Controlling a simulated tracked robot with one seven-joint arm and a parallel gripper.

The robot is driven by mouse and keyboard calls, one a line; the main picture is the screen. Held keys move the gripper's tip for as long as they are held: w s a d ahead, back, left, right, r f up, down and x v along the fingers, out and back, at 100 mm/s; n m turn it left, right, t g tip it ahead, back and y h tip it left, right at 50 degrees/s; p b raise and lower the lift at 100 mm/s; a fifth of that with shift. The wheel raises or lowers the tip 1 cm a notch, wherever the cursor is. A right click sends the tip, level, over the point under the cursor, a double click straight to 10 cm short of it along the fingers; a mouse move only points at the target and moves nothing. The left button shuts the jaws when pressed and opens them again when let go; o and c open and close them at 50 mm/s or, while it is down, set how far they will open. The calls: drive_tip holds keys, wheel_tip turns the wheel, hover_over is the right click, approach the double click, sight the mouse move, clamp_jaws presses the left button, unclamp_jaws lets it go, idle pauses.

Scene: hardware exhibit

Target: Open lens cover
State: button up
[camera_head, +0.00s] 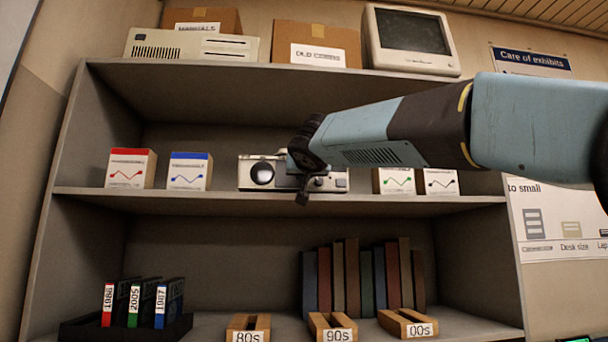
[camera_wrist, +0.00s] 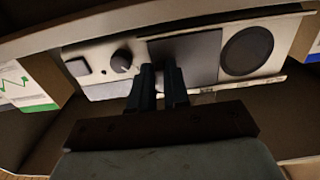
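A silver-and-black camera-like device (camera_head: 336,180) sits on the middle shelf. Its front has a round dark lens (camera_head: 262,173), which also shows at the right in the wrist view (camera_wrist: 247,50), where the device appears inverted. There, a dark square panel (camera_wrist: 195,57) lies beside the lens, and a round knob (camera_wrist: 121,61) lies left of it. I cannot tell which part is the lens cover. My gripper (camera_wrist: 158,70) is at the device's front, its fingertips over the panel's left edge. The fingers are close together with a narrow gap; whether they grip or touch anything is unclear. My arm hides part of the device.
Small boxes with red (camera_head: 131,168) and blue (camera_head: 189,171) tops stand left of the device; boxes with a green (camera_head: 396,181) and a black (camera_head: 440,181) graph stand close on its right. The shelf above (camera_head: 230,72) holds cartons and a monitor (camera_head: 411,39).

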drive_tip(key=o, duration=0.4)
drive_tip(key=s, duration=0.4)
drive_tip(key=s+d, duration=0.1)
drive_tip(key=s, duration=0.8)
drive_tip(key=shift+s+d+f, duration=0.1)
drive_tip(key=shift+s+d, duration=0.2)
drive_tip(key=s+d+f+g+h, duration=0.1)
drive_tip(key=d+f+g, duration=0.1)
drive_tip(key=d+f, duration=0.55)
drive_tip(key=s+d+f+m+g+h, duration=0.1)
drive_tip(key=s+d+f+g+h, duration=0.2)
drive_tip(key=f, duration=0.7)
drive_tip(key=d+f+g, duration=0.2)
drive_tip(key=d+f, duration=0.5)
drive_tip(key=f, duration=0.1)
drive_tip(key=s+d+f+g, duration=0.1)
drive_tip(key=s+d+f, duration=0.1)
drive_tip(key=s+f, duration=0.2)
drive_tip(key=s+d+f+g+y, duration=0.1)
drive_tip(key=s+f, duration=0.3)
drive_tip(key=f, duration=0.6)
drive_tip(key=s+d+f+g, duration=0.3)
drive_tip(key=s+f, duration=0.2)
drive_tip(key=f, duration=0.3)
drive_tip(key=shift+y, duration=0.4)
